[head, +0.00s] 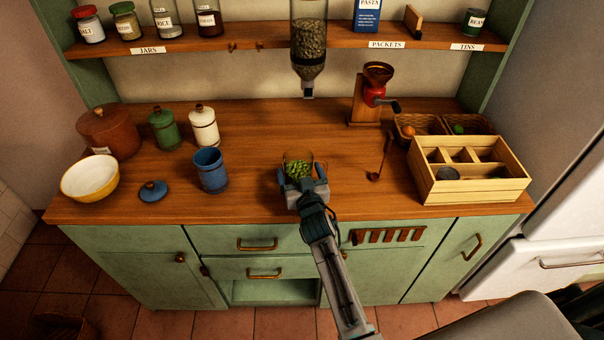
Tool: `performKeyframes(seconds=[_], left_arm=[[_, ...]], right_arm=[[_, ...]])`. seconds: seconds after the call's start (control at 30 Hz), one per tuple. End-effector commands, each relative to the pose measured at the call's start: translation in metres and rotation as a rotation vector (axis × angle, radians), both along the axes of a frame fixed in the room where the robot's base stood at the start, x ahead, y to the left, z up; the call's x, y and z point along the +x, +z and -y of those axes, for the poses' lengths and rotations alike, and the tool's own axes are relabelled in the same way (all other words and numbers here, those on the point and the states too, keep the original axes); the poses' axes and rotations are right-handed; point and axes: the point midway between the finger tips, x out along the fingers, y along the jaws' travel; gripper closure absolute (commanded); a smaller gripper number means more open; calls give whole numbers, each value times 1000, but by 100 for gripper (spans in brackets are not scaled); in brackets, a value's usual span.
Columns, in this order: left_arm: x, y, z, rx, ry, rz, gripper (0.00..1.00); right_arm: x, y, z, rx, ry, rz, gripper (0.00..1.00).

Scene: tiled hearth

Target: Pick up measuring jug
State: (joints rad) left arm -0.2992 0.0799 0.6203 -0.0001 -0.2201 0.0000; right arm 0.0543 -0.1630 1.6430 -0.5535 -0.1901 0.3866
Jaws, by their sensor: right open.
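The measuring jug (297,157) appears to be the small see-through vessel with green contents near the front middle of the wooden worktop. My right gripper (302,178) reaches in from the front edge. Its jaws are open, with one finger at each side of the jug's lower part. The gripper hides the jug's base, and I cannot tell whether the fingers touch it. My left gripper is not in view.
A blue canister (211,171) stands left of the jug, with its blue lid (153,191) beside it. A dark ladle (381,163) lies to the right, before a wooden divided box (480,189). A hopper (309,45) hangs above and behind.

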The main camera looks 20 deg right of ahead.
Motion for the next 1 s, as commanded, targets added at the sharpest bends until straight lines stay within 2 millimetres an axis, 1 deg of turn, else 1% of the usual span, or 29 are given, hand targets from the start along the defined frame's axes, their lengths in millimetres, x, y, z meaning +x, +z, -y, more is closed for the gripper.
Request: performKeyframes(seconds=[0.1,0.13,0.5,0.8,1.0], left_arm=[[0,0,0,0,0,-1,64],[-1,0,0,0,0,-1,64],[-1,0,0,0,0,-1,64],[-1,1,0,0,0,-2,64],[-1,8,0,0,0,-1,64]], right_arm=[[0,0,0,0,0,0,13],[0,0,0,0,0,0,17],[0,0,0,0,0,0,89],[0,3,0,0,0,3,89],[4,12,1,0,1,4,89]])
